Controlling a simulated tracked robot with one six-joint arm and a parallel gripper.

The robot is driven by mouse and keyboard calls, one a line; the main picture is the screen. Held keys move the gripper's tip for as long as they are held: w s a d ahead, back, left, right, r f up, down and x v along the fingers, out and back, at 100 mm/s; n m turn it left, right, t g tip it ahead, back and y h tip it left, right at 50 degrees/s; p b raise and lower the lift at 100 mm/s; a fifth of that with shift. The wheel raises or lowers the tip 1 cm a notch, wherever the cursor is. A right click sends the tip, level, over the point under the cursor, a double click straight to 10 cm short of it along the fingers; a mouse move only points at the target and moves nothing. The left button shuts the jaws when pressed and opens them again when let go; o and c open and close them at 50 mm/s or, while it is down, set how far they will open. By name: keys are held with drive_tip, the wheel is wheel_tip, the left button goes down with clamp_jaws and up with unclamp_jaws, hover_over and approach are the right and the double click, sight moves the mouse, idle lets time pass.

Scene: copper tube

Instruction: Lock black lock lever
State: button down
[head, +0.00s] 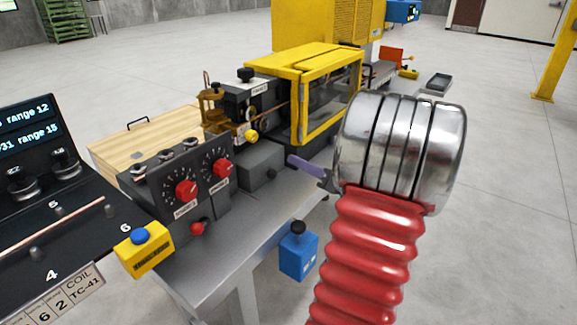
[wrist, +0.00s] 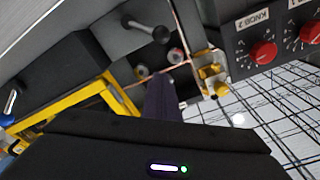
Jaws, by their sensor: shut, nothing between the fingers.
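The bending machine (head: 265,95) stands on the grey bench. A black knob (head: 245,75) sits on its top in the head view. In the wrist view a short black lever (wrist: 145,27) with a round end stands out from the grey machine body; I cannot tell for certain whether it is the lock lever or how it is set. My gripper (head: 292,160) has purple fingers, shut and empty, in front of the machine and to the right of the grey block. In the wrist view the fingers (wrist: 162,80) point toward the machine, apart from the lever.
A yellow-framed guard (head: 330,100) stands close behind my gripper. A control box with red knobs (head: 186,191) is at left, with a yellow button box (head: 144,248) before it. A blue box (head: 298,255) with a black knob hangs by the bench's right edge.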

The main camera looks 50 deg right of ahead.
drive_tip(key=s, duration=0.7)
drive_tip(key=shift+s+f, duration=0.2)
drive_tip(key=shift+s, duration=0.1)
drive_tip(key=shift+a, duration=0.1)
drive_tip(key=w+a+n+g+y, duration=0.25)
drive_tip(key=w+a+y, duration=0.35)
drive_tip(key=a, duration=0.5)
drive_tip(key=a+f+g, duration=0.1)
drive_tip(key=a+g, duration=0.2)
drive_tip(key=a, duration=0.4)
drive_tip(key=w+a+f+n+g+y, duration=0.1)
drive_tip(key=a+g, duration=0.2)
drive_tip(key=a, duration=0.4)
drive_tip(key=a+f+n+g+y, duration=0.1)
drive_tip(key=a+g, duration=0.3)
drive_tip(key=a, duration=0.4)
drive_tip(key=shift+w+a+f, duration=0.1)
drive_tip(key=shift+w+f, duration=0.3)
drive_tip(key=s+a+r+n+h, duration=0.2)
drive_tip(key=s+a+h, duration=0.4)
drive_tip(key=a, duration=0.3)
drive_tip(key=shift+a+r+g+h, duration=0.15)
drive_tip(key=shift+a+g+h, duration=0.15)
drive_tip(key=shift+h, duration=0.5)
drive_tip(key=shift+s+n, duration=0.1)
drive_tip(key=shift+n, duration=0.15)
